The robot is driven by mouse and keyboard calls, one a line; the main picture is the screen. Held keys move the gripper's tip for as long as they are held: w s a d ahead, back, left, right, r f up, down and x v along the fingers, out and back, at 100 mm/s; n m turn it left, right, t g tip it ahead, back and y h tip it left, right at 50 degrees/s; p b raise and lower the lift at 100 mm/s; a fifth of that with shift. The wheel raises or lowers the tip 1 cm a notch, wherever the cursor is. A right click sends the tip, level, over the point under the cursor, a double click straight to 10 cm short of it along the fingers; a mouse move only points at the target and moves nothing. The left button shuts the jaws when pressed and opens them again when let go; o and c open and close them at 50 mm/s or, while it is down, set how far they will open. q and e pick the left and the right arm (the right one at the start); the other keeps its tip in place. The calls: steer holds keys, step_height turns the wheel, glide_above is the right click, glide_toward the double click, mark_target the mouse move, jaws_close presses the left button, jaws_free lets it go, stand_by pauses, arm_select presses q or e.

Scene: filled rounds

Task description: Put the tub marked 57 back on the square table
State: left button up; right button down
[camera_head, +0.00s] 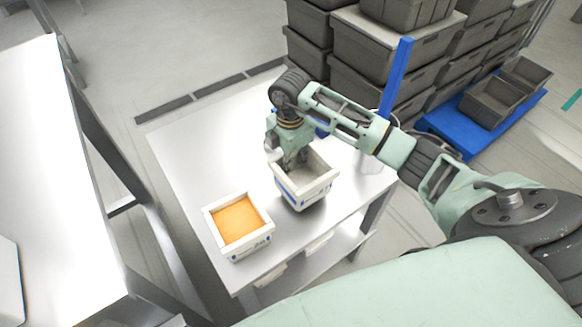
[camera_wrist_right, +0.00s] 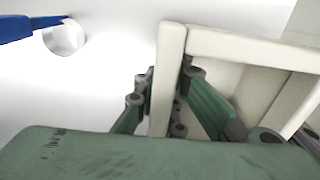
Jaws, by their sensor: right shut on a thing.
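A white tub with a grey, empty-looking inside (camera_head: 316,188) is at the right part of the white square table (camera_head: 185,160). Blue marks show on its outside, but I cannot read a number. My right gripper (camera_head: 293,160) comes down from above and is shut on the tub's far-left wall. In the right wrist view its fingers (camera_wrist_right: 165,105) sit on both sides of the pale wall (camera_wrist_right: 171,60). I cannot tell whether the tub touches the tabletop or hangs just above it. My left gripper is not in view.
A second white tub with orange filling (camera_head: 238,221) stands near the table's front-left corner. A blue post (camera_head: 397,75) rises behind my right arm. Stacked grey crates (camera_head: 375,55) stand beyond the table. Another white table (camera_head: 45,180) is on the left. The table's back left is clear.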

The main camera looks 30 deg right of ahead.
mark_target(291, 172)
step_height(291, 172, down, 2)
steer(key=shift+f+p, duration=0.25)
steer(key=shift+p, duration=0.1)
steer(key=shift+f, duration=0.35)
steer(key=shift+f, duration=0.1)
steer(key=shift+f, duration=0.1)
steer(key=c, duration=1.8)
jaws_free()
steer(key=shift+c, duration=0.2)
